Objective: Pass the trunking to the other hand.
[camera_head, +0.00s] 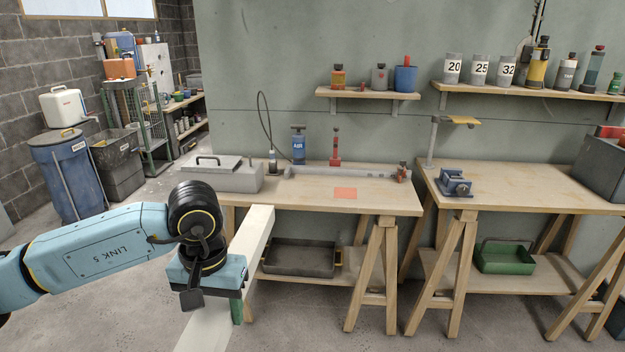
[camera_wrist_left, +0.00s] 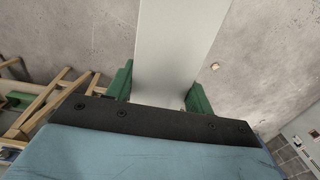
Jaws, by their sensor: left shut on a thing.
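The trunking (camera_head: 252,232) is a long, pale, straight length with a box-like section. In the head view it runs from beside the left workbench down to the bottom edge. My left gripper (camera_head: 237,309) is shut on it, and its lower end is cut off by the frame. In the left wrist view the trunking (camera_wrist_left: 176,45) runs up and out of the frame between the green fingers of the left gripper (camera_wrist_left: 160,88), over the concrete floor. My right gripper is in neither view.
The left workbench (camera_head: 390,199) stands just beyond the trunking, with a grey box (camera_head: 232,178) and a blue AIR bottle (camera_head: 298,147) on it. The right workbench (camera_head: 530,190) carries a blue vise (camera_head: 455,183). Bare floor lies in front of both.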

